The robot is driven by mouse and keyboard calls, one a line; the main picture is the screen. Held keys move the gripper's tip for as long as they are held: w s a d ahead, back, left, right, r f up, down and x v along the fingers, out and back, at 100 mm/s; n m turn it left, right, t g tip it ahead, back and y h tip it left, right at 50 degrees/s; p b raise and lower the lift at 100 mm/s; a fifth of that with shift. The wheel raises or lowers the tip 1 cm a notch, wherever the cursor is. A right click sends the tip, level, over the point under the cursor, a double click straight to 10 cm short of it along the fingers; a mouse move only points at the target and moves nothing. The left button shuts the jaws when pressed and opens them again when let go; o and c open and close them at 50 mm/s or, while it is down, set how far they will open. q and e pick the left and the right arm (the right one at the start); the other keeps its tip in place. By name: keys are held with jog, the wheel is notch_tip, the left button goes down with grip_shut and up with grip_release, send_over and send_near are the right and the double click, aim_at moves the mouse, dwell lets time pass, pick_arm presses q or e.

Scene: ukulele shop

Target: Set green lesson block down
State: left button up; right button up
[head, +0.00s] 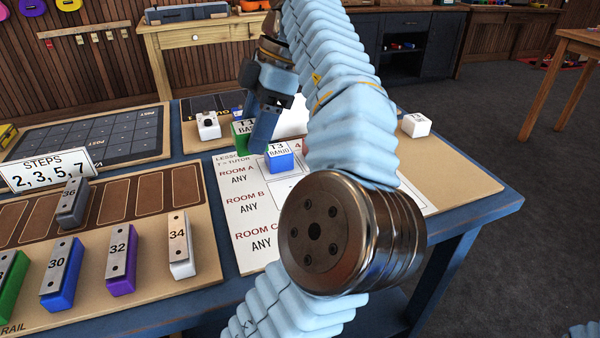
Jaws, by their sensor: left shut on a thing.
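The green lesson block (241,131) has a white top marked T1 and BANJO, partly covered. It is at the upper left part of the lesson sheet (236,205). My left gripper (258,122) comes down from above and is shut on it, with a dark finger in front of its right side. I cannot tell whether the block touches the surface below. A blue block (281,158) marked T3 BANJO stands on the sheet just in front and to the right. The sheet lists rooms A, B and C; my arm hides much of its right side. My right gripper is out of view.
A white block (208,125) stands left of the gripper, another (415,125) at the right. A rail board (120,305) with several numbered bars and a STEPS sign (48,172) are at the left. A grey grid panel (95,145) lies behind them.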

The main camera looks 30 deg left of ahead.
pick_arm(q)
jog(key=w+d+f, duration=0.1)
jog(key=f, duration=0.1)
jog(key=w+d+f, duration=0.1)
jog(key=d+f, duration=0.1)
jog(key=w+d+f, duration=0.1)
jog(key=shift+d+f, duration=0.4)
jog(key=shift+w+d+f, duration=0.1)
jog(key=shift+d+f, duration=0.1)
jog(key=shift+f, duration=0.8)
jog(key=shift+w+d+f, duration=0.1)
jog(key=shift+d+f, duration=0.05)
jog(key=shift+f, duration=0.8)
jog(key=o, duration=1.1)
jog(key=shift+c, duration=0.2)
